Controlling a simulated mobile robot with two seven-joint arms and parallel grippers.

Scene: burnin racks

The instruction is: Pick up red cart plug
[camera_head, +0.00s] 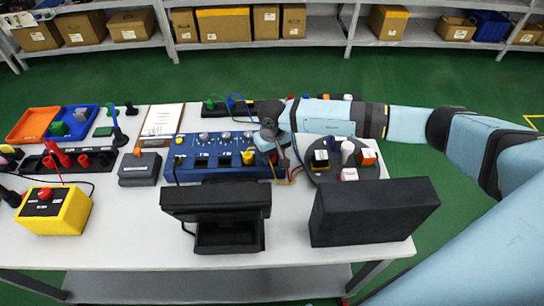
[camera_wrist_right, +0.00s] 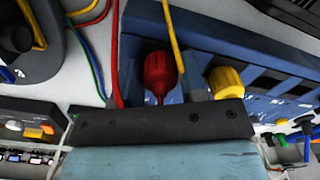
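A red plug (camera_wrist_right: 160,72) with a rounded knob shows in the right wrist view, in front of a blue panel box (camera_wrist_right: 200,32). The same blue box (camera_head: 196,172) stands mid-table in the head view, where my right gripper (camera_head: 275,150) reaches down at its right end. In the wrist view my right gripper (camera_wrist_right: 157,92) has its fingers apart, with the red plug between them and space at its sides. The fingertips are partly hidden. A yellow plug (camera_wrist_right: 225,82) is just right of the gripper; it also shows in the head view (camera_head: 248,157). My left gripper is out of view.
Red, yellow and green cables run close by the gripper. A round dark holder with colored blocks (camera_head: 330,176) is to the right. Black boxes (camera_head: 370,211) stand at the front.

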